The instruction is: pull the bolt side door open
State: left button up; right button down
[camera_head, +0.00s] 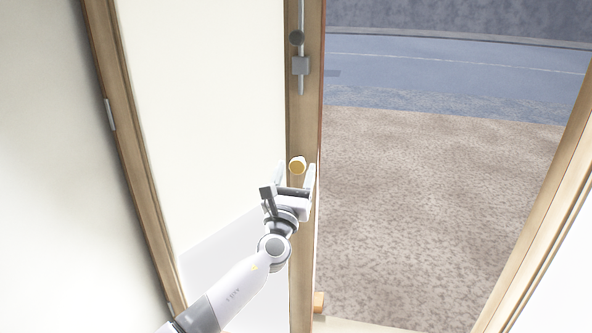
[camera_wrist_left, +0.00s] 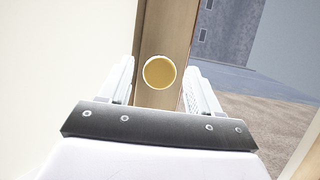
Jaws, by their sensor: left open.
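The side door (camera_head: 205,100) is a white panel with a wooden frame, standing ajar on the left of the doorway. A round brass-coloured knob (camera_head: 297,166) sits on its wooden edge stile. A grey bolt (camera_head: 300,66) with a long rod is mounted higher on the same stile. My left gripper (camera_head: 295,176) is open at the knob, with a finger on either side of it. In the left wrist view the knob (camera_wrist_left: 159,72) shows between the two spread fingers, and I see no finger touching it. My right gripper is not in view.
The doorway opens onto brown ground (camera_head: 430,210) and a grey-blue road (camera_head: 450,75). A wooden door post (camera_head: 540,220) stands at the right. A pale wall (camera_head: 45,150) and a hinge (camera_head: 110,114) are at the left. A small orange-brown block (camera_head: 318,301) shows low by the door edge.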

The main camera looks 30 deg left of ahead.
pick_arm(q)
jog(key=shift+w+a+r, duration=0.1)
jog(key=shift+w+r, duration=0.1)
jog(key=shift+w, duration=0.3)
grip_shut()
jog(key=shift+s+f, duration=0.1)
jog(key=shift+s, duration=0.05)
